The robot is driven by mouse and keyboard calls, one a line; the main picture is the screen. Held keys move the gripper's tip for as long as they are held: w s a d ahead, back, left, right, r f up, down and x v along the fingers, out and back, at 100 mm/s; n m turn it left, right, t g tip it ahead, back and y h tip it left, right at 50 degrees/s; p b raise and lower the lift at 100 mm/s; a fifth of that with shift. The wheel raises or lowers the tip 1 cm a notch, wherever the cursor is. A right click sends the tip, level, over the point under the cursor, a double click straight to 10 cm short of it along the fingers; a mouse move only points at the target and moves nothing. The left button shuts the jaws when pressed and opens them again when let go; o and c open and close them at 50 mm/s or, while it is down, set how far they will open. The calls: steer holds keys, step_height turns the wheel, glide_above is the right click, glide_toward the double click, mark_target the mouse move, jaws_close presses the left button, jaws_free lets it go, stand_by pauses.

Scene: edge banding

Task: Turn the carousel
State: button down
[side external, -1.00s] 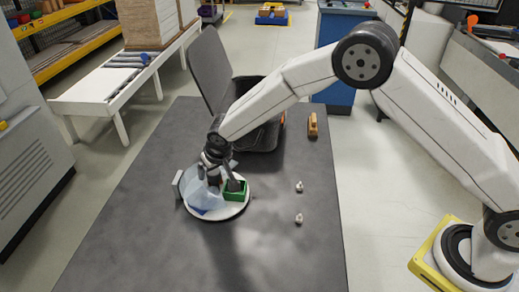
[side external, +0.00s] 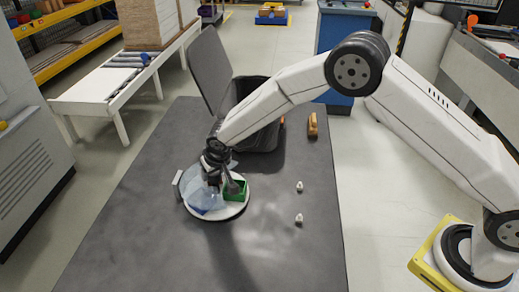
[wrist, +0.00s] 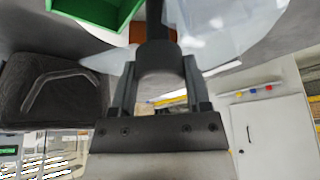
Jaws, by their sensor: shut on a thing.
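The carousel (side external: 233,210) is a round white disc on the dark table, with clear upright panels (side external: 190,187) and a green bin (side external: 236,197) on its right side. A blue patch shows low at its front left. My gripper (side external: 213,181) is over the middle of the carousel, pointing down. In the wrist view my gripper (wrist: 158,68) is shut on a dark round post (wrist: 157,58), with a finger on each side. The green bin (wrist: 92,10) and a clear panel (wrist: 232,32) also show there. The foot of the post is hidden in the side view.
A black bin (side external: 262,137) with a raised lid (side external: 209,68) stands behind the carousel. Two small white pieces (side external: 299,186) (side external: 299,219) stand right of the carousel. The front of the table is clear.

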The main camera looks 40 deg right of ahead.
steer(key=shift+m, duration=0.6)
steer(key=m+h, duration=0.2)
steer(key=m, duration=0.2)
steer(key=shift+g, duration=0.3)
steer(key=m+g+h, duration=0.1)
steer(key=m, duration=0.5)
steer(key=shift+m+g+h, duration=0.3)
steer(key=shift+g+h, duration=0.1)
steer(key=m+g, duration=0.1)
steer(key=m, duration=0.2)
steer(key=m+g, duration=0.1)
steer(key=m, duration=0.2)
steer(key=shift+h, duration=0.3)
steer(key=m+g, duration=0.2)
steer(key=m, duration=0.3)
steer(key=shift+m, duration=0.4)
steer(key=shift+c, duration=0.3)
jaws_free()
